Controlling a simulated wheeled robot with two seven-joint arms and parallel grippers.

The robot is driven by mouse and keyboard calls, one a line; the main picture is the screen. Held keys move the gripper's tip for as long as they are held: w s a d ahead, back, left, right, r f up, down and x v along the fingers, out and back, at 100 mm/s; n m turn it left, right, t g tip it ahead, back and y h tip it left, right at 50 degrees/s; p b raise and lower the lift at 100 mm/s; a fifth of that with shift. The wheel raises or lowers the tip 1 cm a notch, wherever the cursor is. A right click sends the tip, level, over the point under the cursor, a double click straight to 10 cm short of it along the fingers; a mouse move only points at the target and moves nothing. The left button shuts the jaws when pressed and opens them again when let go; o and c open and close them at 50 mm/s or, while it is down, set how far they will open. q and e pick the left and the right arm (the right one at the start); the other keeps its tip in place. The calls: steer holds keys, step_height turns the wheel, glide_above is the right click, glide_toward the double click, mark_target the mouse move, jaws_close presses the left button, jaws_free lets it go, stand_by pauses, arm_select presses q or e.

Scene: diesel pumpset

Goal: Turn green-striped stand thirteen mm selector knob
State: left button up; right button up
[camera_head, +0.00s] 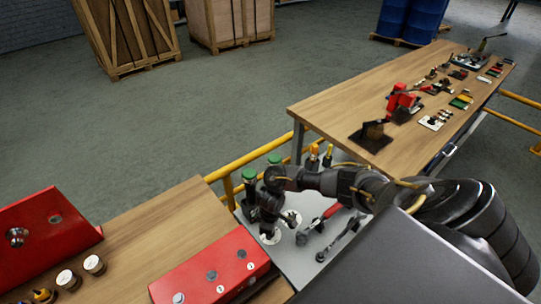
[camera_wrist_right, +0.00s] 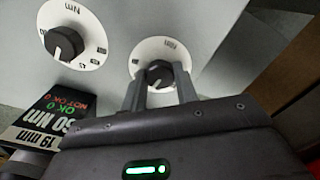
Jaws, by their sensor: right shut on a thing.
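My right gripper (camera_wrist_right: 158,76) is shut on a black selector knob (camera_wrist_right: 159,70) at the centre of a white dial marked "Nm" (camera_wrist_right: 146,49) in the right wrist view. One finger is on each side of the knob. A second white dial (camera_wrist_right: 88,22) with a black knob (camera_wrist_right: 64,44) is at the upper left, apart from the gripper. A label reading "19 mm" and "60 Nm" (camera_wrist_right: 45,122) is below that dial. No green stripe or "13 mm" mark is readable. In the head view my right gripper (camera_head: 268,226) points down at the grey panel (camera_head: 303,262). My left gripper is not seen.
Tools with red and black handles (camera_head: 318,219) lie on the panel right of the gripper. A red box with buttons (camera_head: 212,272) is in front. Green-topped posts (camera_head: 249,173) and a yellow rail (camera_head: 236,164) stand behind. A long wooden table (camera_head: 330,105) extends right.

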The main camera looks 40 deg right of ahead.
steer(key=shift+n, duration=1.1)
steer(key=n, duration=0.2)
steer(key=shift+n, duration=0.3)
steer(key=n, duration=0.4)
steer(key=shift+n, duration=0.3)
steer(key=n+b, duration=0.2)
steer(key=n, duration=0.2)
steer(key=shift+f+n, duration=0.15)
steer(key=shift+n, duration=0.15)
steer(key=n+b, duration=0.2)
steer(key=n, duration=0.4)
steer(key=shift+b, duration=0.35)
steer(key=o, duration=1)
